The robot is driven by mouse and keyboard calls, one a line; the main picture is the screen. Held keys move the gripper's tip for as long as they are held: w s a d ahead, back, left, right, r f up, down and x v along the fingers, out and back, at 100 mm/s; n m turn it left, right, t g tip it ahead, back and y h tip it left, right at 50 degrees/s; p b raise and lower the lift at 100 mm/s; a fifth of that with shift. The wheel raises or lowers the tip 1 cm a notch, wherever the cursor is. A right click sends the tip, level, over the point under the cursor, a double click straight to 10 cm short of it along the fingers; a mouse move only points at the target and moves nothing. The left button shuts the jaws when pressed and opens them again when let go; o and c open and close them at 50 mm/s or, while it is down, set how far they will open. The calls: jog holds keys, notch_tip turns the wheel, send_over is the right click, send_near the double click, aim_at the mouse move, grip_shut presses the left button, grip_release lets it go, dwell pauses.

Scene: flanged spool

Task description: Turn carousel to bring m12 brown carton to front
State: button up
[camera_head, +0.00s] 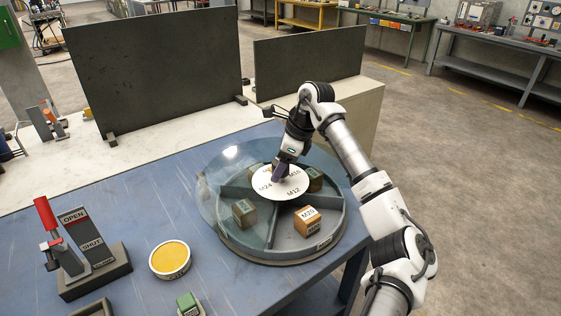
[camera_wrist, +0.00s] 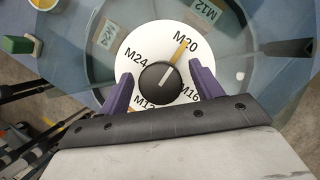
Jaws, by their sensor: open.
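The round carousel (camera_head: 282,250) stands on the blue table, with dividers and a tinted clear cover. Its white centre disc (camera_head: 270,193) bears M labels and, in the wrist view, a black knob (camera_wrist: 160,82) with a white pointer line. My gripper (camera_head: 279,178) is at the hub; in the wrist view its purple fingers (camera_wrist: 163,88) stand open either side of the knob, with gaps. A carton labelled M12 (camera_wrist: 204,12) shows under the cover, greyish through the tint. A brown carton (camera_head: 307,224), apparently labelled M20, sits in the front compartment in the head view.
Another carton (camera_head: 244,212) sits under the cover at left, and one (camera_head: 315,180) at right. A red-handled OPEN/SHUT lever stand (camera_head: 85,245), a yellow-topped tin (camera_head: 170,258) and a green block (camera_head: 187,302) stand on the table left of the carousel. Dark panels (camera_head: 160,70) rise behind.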

jog(key=c, duration=1.4)
